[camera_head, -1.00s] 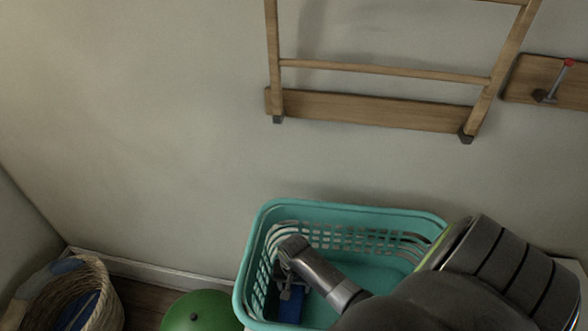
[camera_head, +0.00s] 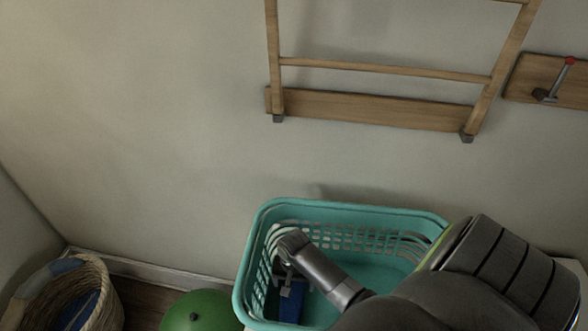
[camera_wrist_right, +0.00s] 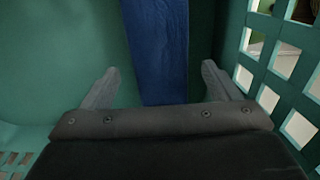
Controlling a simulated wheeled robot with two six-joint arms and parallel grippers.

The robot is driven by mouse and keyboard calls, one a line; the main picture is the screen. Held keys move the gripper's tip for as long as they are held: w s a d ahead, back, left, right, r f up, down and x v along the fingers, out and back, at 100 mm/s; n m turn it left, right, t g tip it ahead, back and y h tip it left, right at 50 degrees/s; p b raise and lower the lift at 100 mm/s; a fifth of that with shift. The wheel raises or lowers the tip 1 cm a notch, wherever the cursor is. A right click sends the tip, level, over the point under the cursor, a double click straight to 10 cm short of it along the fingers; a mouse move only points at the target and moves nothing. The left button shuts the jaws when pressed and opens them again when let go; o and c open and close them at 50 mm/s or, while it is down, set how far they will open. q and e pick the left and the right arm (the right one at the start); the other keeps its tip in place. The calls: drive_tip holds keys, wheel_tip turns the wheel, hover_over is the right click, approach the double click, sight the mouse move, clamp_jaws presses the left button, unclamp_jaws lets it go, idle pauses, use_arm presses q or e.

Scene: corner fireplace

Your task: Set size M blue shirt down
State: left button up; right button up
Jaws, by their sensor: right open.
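The blue shirt (camera_head: 291,303) lies inside the teal laundry basket (camera_head: 345,212), near its left end. My right gripper (camera_head: 284,283) reaches down into the basket over the shirt. In the right wrist view the shirt (camera_wrist_right: 158,50) is a folded blue strip against the teal basket surface (camera_wrist_right: 75,60). The right gripper's two fingers (camera_wrist_right: 162,88) stand apart, one on each side of the shirt, with gaps between them and the cloth. The shirt's near end is hidden behind the gripper body. No size mark is readable. My left gripper is not in view.
A wicker basket (camera_head: 98,293) with blue cloth stands at lower left, beside a green ball (camera_head: 195,312). A wooden rack (camera_head: 370,108) and a hook board (camera_head: 570,90) are on the wall above. The basket's slotted wall is close to the right gripper.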

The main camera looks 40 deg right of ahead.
sight(294, 286)
wheel_tip(294, 286, up, 11)
drive_tip(key=shift+f+b, duration=0.2)
drive_tip(key=shift+b, duration=0.15)
idle(0.6)
